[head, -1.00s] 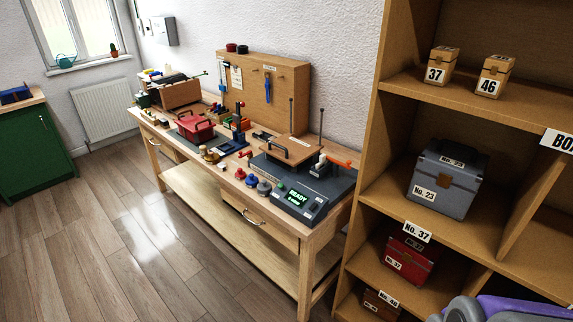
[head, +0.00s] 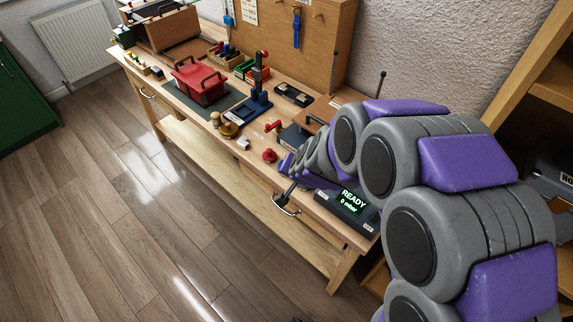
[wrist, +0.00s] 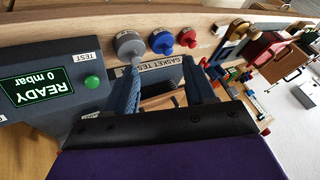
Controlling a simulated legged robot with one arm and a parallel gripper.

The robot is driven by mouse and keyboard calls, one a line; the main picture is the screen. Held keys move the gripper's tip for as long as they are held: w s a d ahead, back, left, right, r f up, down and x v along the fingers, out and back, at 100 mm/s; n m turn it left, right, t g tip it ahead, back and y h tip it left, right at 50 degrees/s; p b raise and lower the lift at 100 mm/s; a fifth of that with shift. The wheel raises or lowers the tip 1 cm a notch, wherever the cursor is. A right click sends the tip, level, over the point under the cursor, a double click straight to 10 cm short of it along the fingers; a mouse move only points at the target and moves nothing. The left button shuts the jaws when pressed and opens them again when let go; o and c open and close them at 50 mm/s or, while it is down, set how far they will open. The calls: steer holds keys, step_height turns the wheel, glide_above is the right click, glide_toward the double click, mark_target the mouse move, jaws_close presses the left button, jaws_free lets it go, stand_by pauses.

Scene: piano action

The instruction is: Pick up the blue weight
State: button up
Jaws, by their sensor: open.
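The blue weight (wrist: 161,41) is a small round knobbed piece in the wrist view. It stands on the wooden bench between a larger grey weight (wrist: 130,47) and a red weight (wrist: 187,37). My gripper (wrist: 162,66) is open and empty. Its two fingers point toward the weights, and the blue weight shows just beyond the gap between them, apart from both. The left fingertip appears close to the grey weight; I cannot tell if they touch. In the head view the red weight (head: 269,156) shows, while my arm hides the blue and grey ones.
The tester's display (head: 351,199) reads READY, 0 mbar. A green button (wrist: 92,82) and a gasket test label (wrist: 174,62) lie near my fingers. A red toolbox (head: 201,84) and blue press (head: 250,103) stand farther along the bench. The floor in front is clear.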

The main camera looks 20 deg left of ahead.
steer(key=w+a+f+m+t+h+p, duration=0.15)
steer(key=a+f+t, duration=0.35)
steer(key=a+f, duration=0.65)
steer(key=s+d+f+n+t+h+p, duration=0.25)
steer(key=s+d+t, duration=0.2)
steer(key=t, duration=0.35)
steer(key=w, duration=0.6)
steer(key=w+b, duration=0.1)
steer(key=w, duration=0.3)
steer(key=shift+a, duration=0.25)
steer(key=shift+w+a, duration=0.2)
steer(key=shift+w, duration=0.25)
steer(key=w, duration=0.2)
steer(key=w+d+b, duration=0.1)
steer(key=w, duration=0.1)
steer(key=shift+w+d+r, duration=0.1)
steer(key=shift+d+r, duration=0.1)
steer(key=shift+w+r, duration=0.1)
steer(key=shift+w, duration=0.4)
steer(key=shift+a, duration=0.1)
